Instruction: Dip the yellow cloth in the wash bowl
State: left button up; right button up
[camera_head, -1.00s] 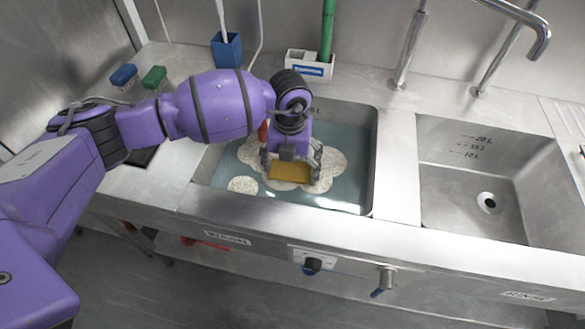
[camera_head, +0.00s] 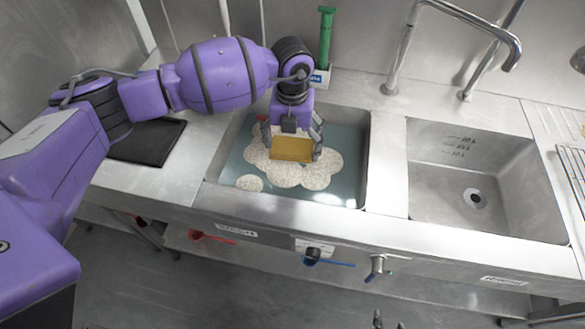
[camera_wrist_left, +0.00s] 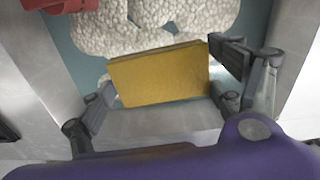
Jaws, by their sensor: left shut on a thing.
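The yellow cloth (camera_head: 291,150) is a folded flat block in my left gripper (camera_head: 290,144), whose fingers are shut on its two ends. In the left wrist view, the cloth (camera_wrist_left: 160,76) spans between the fingers of my left gripper (camera_wrist_left: 162,88). The wash bowl (camera_head: 367,160) is the left steel basin, holding grey-blue water with white foam (camera_head: 318,172). The cloth is inside the basin's outline, over the foam. I cannot tell whether its underside touches the foam or water.
An empty rinse basin (camera_head: 470,170) lies to the right, with curved taps (camera_head: 505,45) behind. A green-handled tool (camera_head: 325,38) stands behind the wash bowl. A red thing (camera_wrist_left: 55,5) shows at the wrist view's top left. A black tray (camera_head: 148,140) lies left.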

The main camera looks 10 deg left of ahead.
aim_at(292, 146)
pick_arm(q)
notch_tip(292, 146, up, 4)
jog(key=shift+r+p, duration=0.1)
jog(key=shift+p, duration=0.65)
jog(key=shift+r+p, duration=0.3)
jog(key=shift+r, duration=0.4)
pick_arm(e)
jog(key=shift+w+a+r, duration=0.15)
jog(key=shift+a+r, duration=0.05)
jog(key=shift+r, duration=0.35)
jog(key=shift+w+a+r, duration=0.1)
jog(key=shift+a+r, duration=0.1)
jog(key=shift+r, duration=0.35)
jog(key=shift+w+r, duration=0.1)
jog(key=shift+w, duration=0.1)
jog(key=shift+w+a+r, duration=0.15)
jog(key=shift+w+a, duration=0.05)
jog(key=shift+w, duration=0.25)
jog(key=shift+s, duration=0.2)
